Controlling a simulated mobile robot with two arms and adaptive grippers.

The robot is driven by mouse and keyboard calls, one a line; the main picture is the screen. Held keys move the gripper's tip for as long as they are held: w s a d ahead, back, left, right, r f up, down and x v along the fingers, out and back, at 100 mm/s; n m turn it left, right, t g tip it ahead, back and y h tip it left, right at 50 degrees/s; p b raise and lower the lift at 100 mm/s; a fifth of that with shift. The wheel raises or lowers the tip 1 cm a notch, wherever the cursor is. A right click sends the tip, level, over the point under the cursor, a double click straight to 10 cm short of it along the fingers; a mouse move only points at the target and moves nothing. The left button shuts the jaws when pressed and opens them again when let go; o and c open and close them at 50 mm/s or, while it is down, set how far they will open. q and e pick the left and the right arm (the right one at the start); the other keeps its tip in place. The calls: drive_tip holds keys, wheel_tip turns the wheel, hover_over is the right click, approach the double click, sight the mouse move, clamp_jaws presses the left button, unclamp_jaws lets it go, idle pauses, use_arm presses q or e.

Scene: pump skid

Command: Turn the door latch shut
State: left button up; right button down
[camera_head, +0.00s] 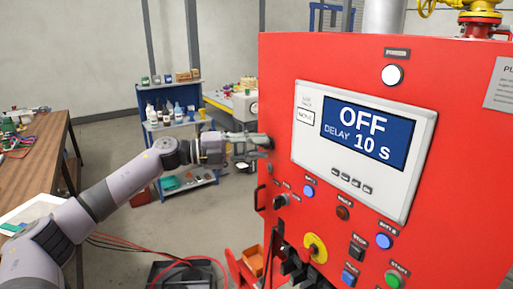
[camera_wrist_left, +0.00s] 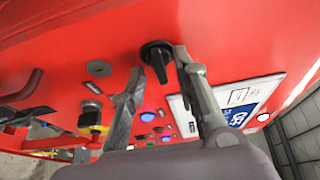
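The door latch is a black knob on the red cabinet door, between my fingertips in the left wrist view (camera_wrist_left: 156,55). Its grip bar points toward the bottom of that picture. In the head view, the latch is at the door's left edge, largely hidden by the fingers. My left gripper (camera_head: 254,141) reaches it from the left. In the left wrist view, its fingers (camera_wrist_left: 161,62) are parted, one on each side of the latch, with some gap to the grip bar. I cannot tell whether they touch the latch's round base. My right gripper is not in view.
The red cabinet (camera_head: 275,75) carries a display panel (camera_head: 420,150) reading OFF, with buttons and switches below. A door handle (camera_head: 260,197) stands out below the latch. A blue shelf (camera_head: 165,88) and a wooden bench (camera_head: 45,150) stand behind and left. Red cables cross the floor.

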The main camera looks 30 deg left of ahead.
use_arm(q)
drive_tip(key=v, duration=1.2)
idle(0.8)
drive_tip(key=shift+r, duration=0.1)
idle(0.4)
